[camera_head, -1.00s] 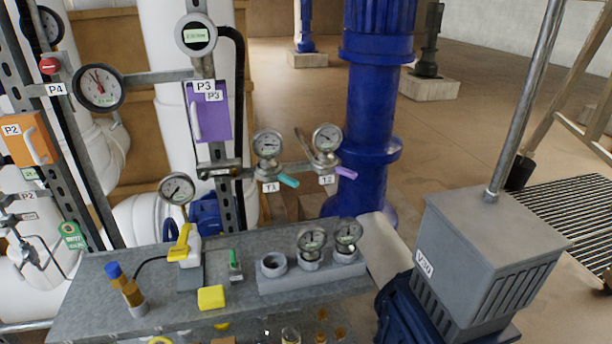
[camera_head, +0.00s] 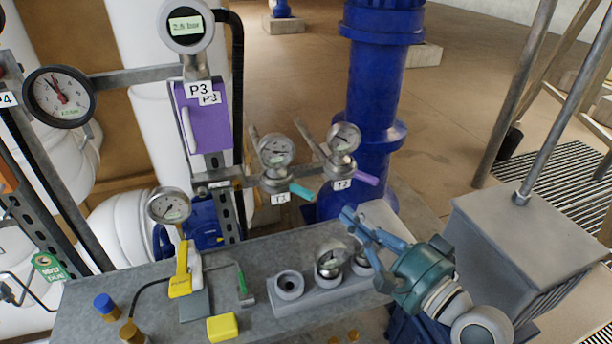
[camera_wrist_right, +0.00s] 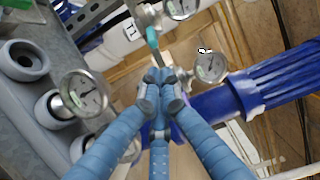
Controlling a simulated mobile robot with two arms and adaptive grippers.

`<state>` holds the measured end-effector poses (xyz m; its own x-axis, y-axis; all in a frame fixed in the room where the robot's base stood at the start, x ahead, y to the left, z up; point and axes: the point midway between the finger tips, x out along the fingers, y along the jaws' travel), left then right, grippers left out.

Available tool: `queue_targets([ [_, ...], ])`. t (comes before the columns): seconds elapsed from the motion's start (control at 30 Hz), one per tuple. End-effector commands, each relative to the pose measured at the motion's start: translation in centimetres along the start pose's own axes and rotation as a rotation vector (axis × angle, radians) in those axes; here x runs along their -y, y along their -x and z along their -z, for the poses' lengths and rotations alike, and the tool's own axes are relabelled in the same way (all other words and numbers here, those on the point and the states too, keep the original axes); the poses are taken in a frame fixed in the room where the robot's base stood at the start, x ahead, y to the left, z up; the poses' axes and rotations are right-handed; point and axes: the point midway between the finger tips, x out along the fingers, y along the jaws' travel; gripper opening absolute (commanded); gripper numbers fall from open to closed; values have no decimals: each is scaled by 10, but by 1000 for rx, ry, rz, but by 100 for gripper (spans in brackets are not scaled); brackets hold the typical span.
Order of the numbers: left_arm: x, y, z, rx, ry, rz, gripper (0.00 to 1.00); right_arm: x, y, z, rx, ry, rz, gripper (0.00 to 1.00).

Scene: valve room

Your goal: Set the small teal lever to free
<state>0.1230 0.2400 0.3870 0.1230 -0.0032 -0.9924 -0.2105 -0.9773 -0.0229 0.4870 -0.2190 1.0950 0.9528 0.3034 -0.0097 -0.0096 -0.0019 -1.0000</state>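The small teal lever (camera_head: 300,190) sticks out toward the lower right from the valve under the left gauge, by the T1 tag (camera_head: 280,199). It also shows in the right wrist view (camera_wrist_right: 152,38), just beyond my fingertips. My right gripper (camera_head: 348,216) has blue fingers and reaches in from the lower right, to the right of and below the lever in the head view. Its fingertips are drawn together with nothing seen between them in the wrist view (camera_wrist_right: 160,90). They look apart from the lever, though the depth gap is hard to judge. My left gripper is out of view.
A purple lever (camera_head: 366,178) sits on the neighbouring valve, tagged T2. A gauge block (camera_head: 292,296) stands on the grey bench (camera_head: 255,262) below. A thick blue pipe (camera_head: 372,110) rises behind the valves. A grey box (camera_head: 520,235) with a rod stands at right.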

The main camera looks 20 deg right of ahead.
Motion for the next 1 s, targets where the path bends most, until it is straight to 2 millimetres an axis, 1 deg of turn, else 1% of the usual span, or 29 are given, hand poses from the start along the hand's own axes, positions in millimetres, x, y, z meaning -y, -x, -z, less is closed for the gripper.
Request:
queue_targets([
  [0.07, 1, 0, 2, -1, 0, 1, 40, 1, 1, 0, 1, 0, 1, 0],
  [0.13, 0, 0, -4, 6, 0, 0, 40, 1, 1, 0, 1, 0, 1, 0],
  [0.17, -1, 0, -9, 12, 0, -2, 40, 1, 1, 0, 1, 0, 1, 0],
  [0.3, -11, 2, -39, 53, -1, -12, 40, 1, 0, 0, 1, 0, 1, 0],
  [0.4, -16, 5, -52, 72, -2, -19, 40, 2, -2, 0, 0, 0, 2, 0],
  [0.43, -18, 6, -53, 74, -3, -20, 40, 3, -4, 0, 0, 0, 3, 0],
  [0.57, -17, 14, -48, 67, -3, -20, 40, 5, -21, 0, 0, -2, 5, 0],
  [0.8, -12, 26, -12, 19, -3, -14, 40, 5, -65, 0, 0, -2, 3, 0],
  [0.9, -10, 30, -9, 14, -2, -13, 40, 4, -81, 0, 0, -1, 2, 0],
  [1.0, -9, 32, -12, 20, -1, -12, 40, 3, -92, 0, 0, 0, 1, 0],
])
